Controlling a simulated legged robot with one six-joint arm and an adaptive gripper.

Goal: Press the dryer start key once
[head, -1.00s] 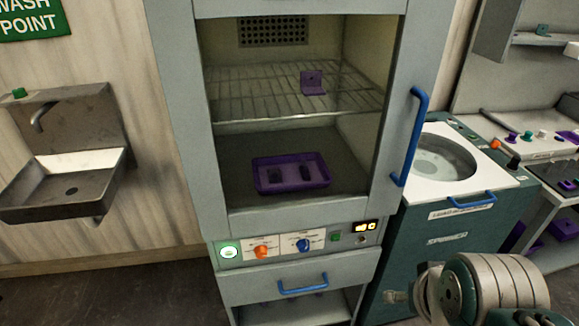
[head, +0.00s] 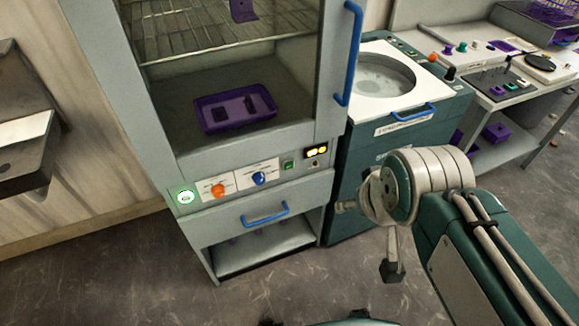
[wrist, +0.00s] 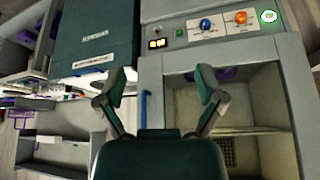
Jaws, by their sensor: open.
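The dryer cabinet (head: 190,160) has a control strip below its closed glass door. On the strip are a round lit green-and-white button (head: 186,197), an orange knob (head: 218,190), a blue knob (head: 259,178), a small green key (head: 288,165) and a lit display (head: 316,151). The labels are too small to read. In the wrist view the strip appears turned over, with the small green key (wrist: 179,33) near the top. My gripper (wrist: 160,88) is open and empty there, its fingers apart below the strip and touching nothing visible.
A blue door handle (head: 348,55) and a blue drawer handle (head: 265,215) stick out from the dryer. A teal tank unit (head: 350,195) stands close on its right. A purple tray (head: 237,121) lies inside the dryer. The floor in front is clear.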

